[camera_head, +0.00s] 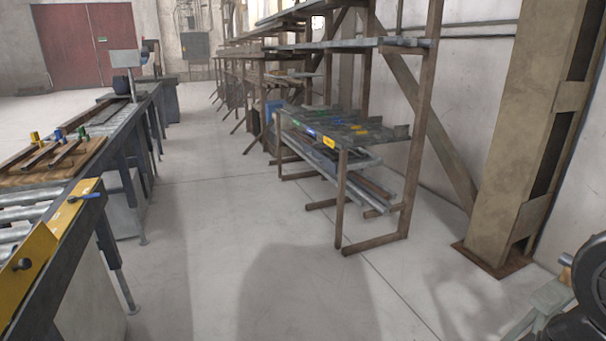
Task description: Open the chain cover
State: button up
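A long yellow cover (43,250), which looks like the chain cover, runs along the near side of the roller conveyor (15,236) at the left. A dark round knob (22,264) sits on its near part. A blue-handled lever or tool (85,197) lies at its far end. The cover's near end is cut off by the left picture edge. I cannot tell from this view how it is hinged or latched. My gripper is not in view.
Wooden pieces with coloured clamps (58,150) lie on the conveyor beyond the cover. A storage rack (345,180) holding metal bars stands in the middle, with a steel column (530,130) to its right. Dark round equipment (590,285) is at the lower right. Floor (220,240) between conveyor and rack is clear.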

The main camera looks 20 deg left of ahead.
aim_at(17, 275)
jog(key=i+j+u, duration=0.2)
jog(key=i+u, duration=0.75)
jog(key=i+j+u, duration=0.45)
jog(key=j+u, duration=0.15)
jog(key=j, duration=0.2)
